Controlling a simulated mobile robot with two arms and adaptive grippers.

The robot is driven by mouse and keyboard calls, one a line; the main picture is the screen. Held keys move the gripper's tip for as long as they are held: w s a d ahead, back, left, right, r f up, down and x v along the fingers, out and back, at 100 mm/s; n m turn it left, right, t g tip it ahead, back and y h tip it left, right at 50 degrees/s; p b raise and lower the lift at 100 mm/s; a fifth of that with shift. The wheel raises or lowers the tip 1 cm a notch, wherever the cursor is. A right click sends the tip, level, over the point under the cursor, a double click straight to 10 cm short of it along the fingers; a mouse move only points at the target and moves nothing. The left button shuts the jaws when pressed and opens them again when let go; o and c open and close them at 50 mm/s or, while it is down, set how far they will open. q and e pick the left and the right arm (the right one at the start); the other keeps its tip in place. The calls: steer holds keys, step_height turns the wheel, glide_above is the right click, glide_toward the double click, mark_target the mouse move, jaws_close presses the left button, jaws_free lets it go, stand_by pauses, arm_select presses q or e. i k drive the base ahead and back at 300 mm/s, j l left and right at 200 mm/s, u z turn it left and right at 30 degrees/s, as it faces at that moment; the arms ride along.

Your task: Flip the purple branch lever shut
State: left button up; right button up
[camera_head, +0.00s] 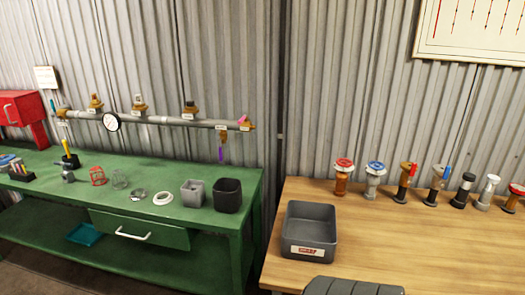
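The purple lever (220,154) is a thin strip hanging straight down below a small brass valve (223,136) near the right end of the grey wall pipe (165,120). It looks vertical, but the valve is too small to show its inner state. A pink piece (243,119) sits by the brass fitting at the pipe's end. A round white gauge (111,121) is on the pipe's left part. Neither of my grippers is in view, and nothing touches the lever.
Below the pipe, a green bench (135,185) holds a grey cup (192,192), a black bin (227,195) and small parts. At the right, a wooden table (400,250) carries a grey tray (311,229) and several valves at its back. The table's middle is clear.

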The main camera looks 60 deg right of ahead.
mark_target(220, 151)
steer(key=i+l+z, duration=0.1)
steer(key=z, duration=0.4)
steer(key=i+z, duration=0.2)
steer(key=z, duration=0.3)
steer(key=i+z, duration=0.15)
steer(key=z, duration=0.3)
steer(key=i+z, duration=0.15)
steer(key=z, duration=0.35)
steer(key=i+j+z, duration=0.2)
steer(key=i+j, duration=0.15)
steer(key=i+j+z, duration=0.2)
steer(key=i+j, duration=0.15)
steer(key=j, duration=0.15)
steer(key=i+j+z, duration=0.15)
steer(key=i+j, duration=0.15)
steer(key=j, duration=0.25)
steer(key=k+j, duration=0.1)
steer(key=k, duration=0.3)
